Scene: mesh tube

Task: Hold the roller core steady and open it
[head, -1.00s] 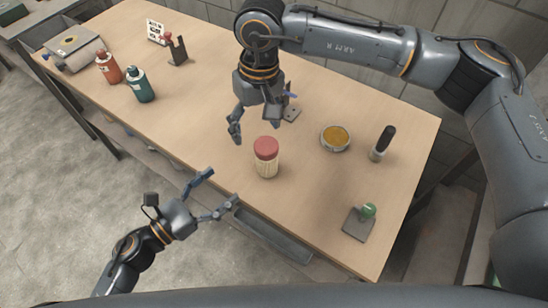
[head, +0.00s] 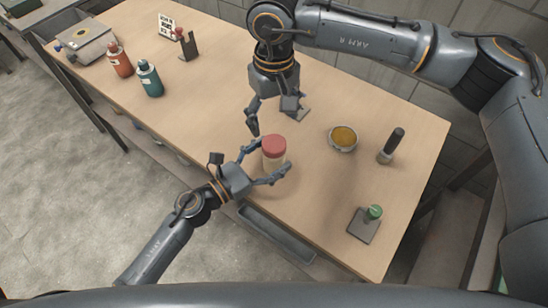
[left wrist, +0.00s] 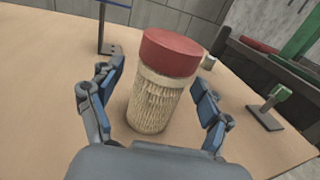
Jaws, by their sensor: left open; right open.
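The roller core (head: 274,152) is an upright tube with a pale mesh body and a red cap (head: 273,145), standing near the table's front edge. It also shows in the left wrist view (left wrist: 152,104), between the blue-padded fingers. My left gripper (head: 268,165) is open around the lower tube, with a finger on each side; in the left wrist view (left wrist: 155,90) gaps show between the fingers and the mesh. My right gripper (head: 270,118) is open, pointing down just behind and above the red cap. Part of the tube's lower side is hidden in the head view.
A shallow bowl with yellow contents (head: 343,138), a black-handled tool (head: 391,146) and a green-knobbed stand (head: 367,222) are to the right. Orange (head: 119,60) and teal (head: 150,79) bottles stand at the back left. The table's middle left is clear.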

